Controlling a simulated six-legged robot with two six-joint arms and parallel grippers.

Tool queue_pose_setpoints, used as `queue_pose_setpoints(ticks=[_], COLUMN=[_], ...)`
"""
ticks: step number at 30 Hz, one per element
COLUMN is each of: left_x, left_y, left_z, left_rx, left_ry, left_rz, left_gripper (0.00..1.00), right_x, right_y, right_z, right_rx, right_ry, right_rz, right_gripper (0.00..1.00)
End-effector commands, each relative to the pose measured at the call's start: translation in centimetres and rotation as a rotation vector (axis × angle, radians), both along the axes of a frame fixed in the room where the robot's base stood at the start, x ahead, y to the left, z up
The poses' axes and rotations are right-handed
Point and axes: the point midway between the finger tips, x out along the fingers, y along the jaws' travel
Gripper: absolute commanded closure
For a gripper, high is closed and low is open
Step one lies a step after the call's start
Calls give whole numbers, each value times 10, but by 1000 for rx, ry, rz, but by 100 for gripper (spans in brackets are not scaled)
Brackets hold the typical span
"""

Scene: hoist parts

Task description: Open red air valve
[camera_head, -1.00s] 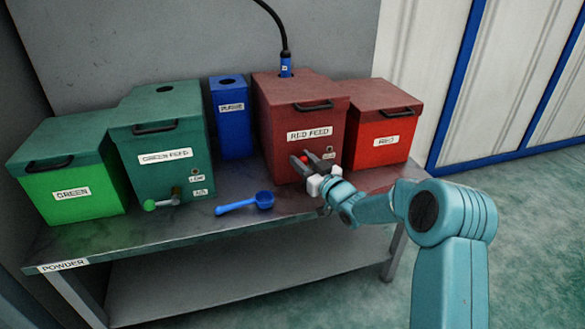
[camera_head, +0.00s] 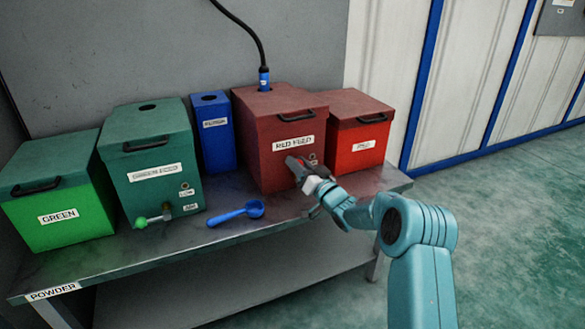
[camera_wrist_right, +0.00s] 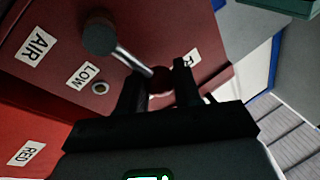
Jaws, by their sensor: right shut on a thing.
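The dark red box labelled RED FEED (camera_head: 277,158) stands on the table, and its front faces me. In the right wrist view its air valve has a round grey hub (camera_wrist_right: 98,34) and a thin metal lever (camera_wrist_right: 134,62) ending in a dark red knob (camera_wrist_right: 160,84). My right gripper (camera_head: 300,168) is at the lower front of this box. In the right wrist view its black fingers (camera_wrist_right: 160,80) are shut on the red knob, partly hiding it. My left gripper is not in view.
A green feed box (camera_head: 152,165) with a green-knobbed valve, a green bin (camera_head: 58,190), a blue box (camera_head: 212,135) and a red bin (camera_head: 357,138) share the table. A blue scoop (camera_head: 237,212) lies in front. A black hose (camera_head: 245,32) enters the RED FEED box.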

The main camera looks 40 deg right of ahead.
Motion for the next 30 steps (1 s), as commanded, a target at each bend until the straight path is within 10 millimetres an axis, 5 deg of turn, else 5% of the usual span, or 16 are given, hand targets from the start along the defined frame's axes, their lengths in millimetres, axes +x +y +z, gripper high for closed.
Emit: queue_pose_setpoints(ticks=[24, 25, 26, 27, 30], left_x=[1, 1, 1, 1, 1], left_y=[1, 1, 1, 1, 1], left_z=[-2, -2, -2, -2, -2], left_rx=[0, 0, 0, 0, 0], left_ry=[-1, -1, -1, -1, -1], left_rz=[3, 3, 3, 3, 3], left_gripper=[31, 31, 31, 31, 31], right_x=[-2, -2, -2, -3, -2], right_y=[-6, -6, -6, -6, -6], right_z=[3, 3, 3, 3, 2], right_rx=[113, 113, 113, 113, 112], right_ry=[-39, -38, -39, -38, -36], right_rz=[-2, -3, -4, -3, -2], right_gripper=[100, 60, 50, 43, 43])
